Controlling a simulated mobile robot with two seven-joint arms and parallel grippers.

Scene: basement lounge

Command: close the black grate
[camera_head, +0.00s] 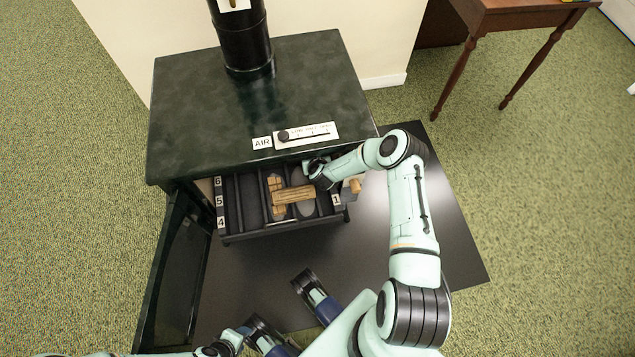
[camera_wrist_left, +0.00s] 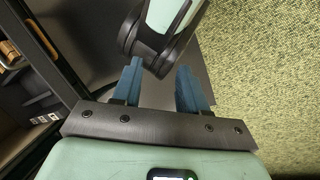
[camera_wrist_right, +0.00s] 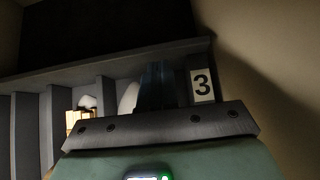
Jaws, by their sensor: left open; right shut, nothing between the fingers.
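The black grate (camera_head: 285,230) is a slotted dark rack pulled partly out of the front of the dark stove (camera_head: 250,110). Number labels mark its sides, and pale wood pieces (camera_head: 295,194) lie in it. In the right wrist view, dark slats of the grate (camera_wrist_right: 50,125) and a label "3" (camera_wrist_right: 202,85) show close up. My right gripper (camera_wrist_right: 155,85) is shut and empty at the grate's right side, under the stove top; its tips are mostly hidden in the head view. My left gripper (camera_wrist_left: 157,75) is open and empty, low in front of the grate.
The stove's dark door (camera_head: 175,270) stands open at the left. A black floor plate (camera_head: 420,210) lies under and before the stove. My right arm crosses above the plate. A wooden table (camera_head: 510,20) stands at the back right. Green carpet is clear at the right.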

